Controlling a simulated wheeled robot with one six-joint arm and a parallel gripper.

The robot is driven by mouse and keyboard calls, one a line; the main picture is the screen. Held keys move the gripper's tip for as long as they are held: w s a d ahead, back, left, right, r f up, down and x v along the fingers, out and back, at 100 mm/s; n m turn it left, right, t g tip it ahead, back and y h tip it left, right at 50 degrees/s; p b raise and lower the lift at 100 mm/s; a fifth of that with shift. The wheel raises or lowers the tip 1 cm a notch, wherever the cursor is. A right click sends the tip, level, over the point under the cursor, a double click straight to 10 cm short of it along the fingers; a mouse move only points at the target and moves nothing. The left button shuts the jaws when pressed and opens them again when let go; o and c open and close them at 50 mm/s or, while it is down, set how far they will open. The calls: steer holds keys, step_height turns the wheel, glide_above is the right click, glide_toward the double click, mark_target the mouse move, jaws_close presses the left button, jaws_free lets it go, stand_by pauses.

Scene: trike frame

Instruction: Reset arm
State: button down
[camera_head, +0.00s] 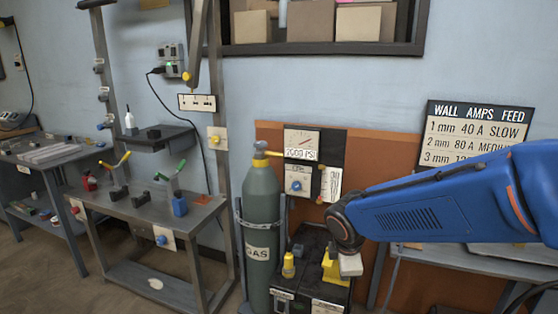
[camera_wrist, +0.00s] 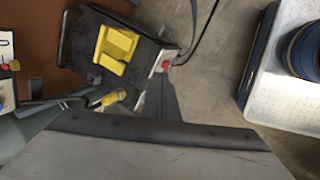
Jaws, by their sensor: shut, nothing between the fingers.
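My blue arm (camera_head: 440,205) reaches in from the right edge in the head view, with its dark wrist joint bent downward. My gripper (camera_head: 350,266) shows as a small pale block below that joint, in front of the black welding machine with yellow parts. It is shut and holds nothing. Its fingertips are not clearly visible. In the wrist view a broad grey-white part with a dark edge fills the bottom. The black machine (camera_wrist: 75,50) with a yellow block (camera_wrist: 115,48) lies beyond it at the upper left.
A green gas cylinder (camera_head: 262,215) stands left of the machine. A metal workbench (camera_head: 150,215) with tools is further left. A wall sign (camera_head: 475,132) hangs behind my arm. Cables run near the machine. Bare floor (camera_wrist: 215,70) shows right of the machine in the wrist view.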

steer(key=s+d+r+m, duration=0.2)
steer(key=s+d+m, duration=0.1)
steer(key=s+m, duration=0.2)
steer(key=s+d+r+m+y, duration=0.1)
steer(key=s+d+m, duration=0.3)
steer(key=s, duration=0.5)
steer(key=s+d+r+m, duration=0.3)
steer(key=s+d+m, duration=0.1)
steer(key=s+m, duration=0.3)
steer(key=shift+r+m+t, duration=0.35)
steer(key=shift+m+t, duration=0.05)
steer(key=shift+m, duration=0.3)
